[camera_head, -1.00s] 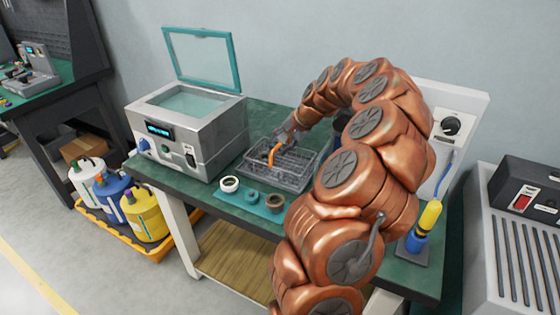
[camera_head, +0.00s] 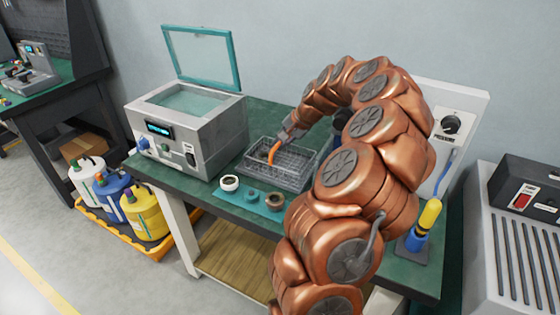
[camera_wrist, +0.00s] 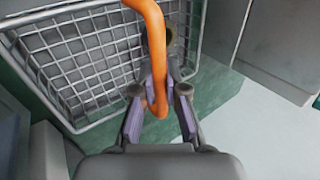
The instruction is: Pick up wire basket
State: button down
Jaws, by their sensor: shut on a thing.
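The wire basket (camera_head: 293,178) is a grey mesh tray with an orange handle (camera_head: 274,151). In the head view it is at the table's middle, right of the grey tester. My gripper (camera_head: 283,140) reaches down to the handle from above. In the wrist view the purple-padded fingers (camera_wrist: 158,100) are closed around the orange handle (camera_wrist: 157,50), and the basket mesh (camera_wrist: 75,60) fills the upper left. Whether the basket's underside touches the table cannot be told.
The grey tester (camera_head: 190,125) with its raised teal lid (camera_head: 203,58) stands close to the basket's left. A blue and yellow tool (camera_head: 425,225) stands at right. My arm covers the table's right part.

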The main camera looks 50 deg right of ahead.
notch_tip(320, 180, up, 10)
jog(key=shift+b, duration=0.55)
dwell(0.4)
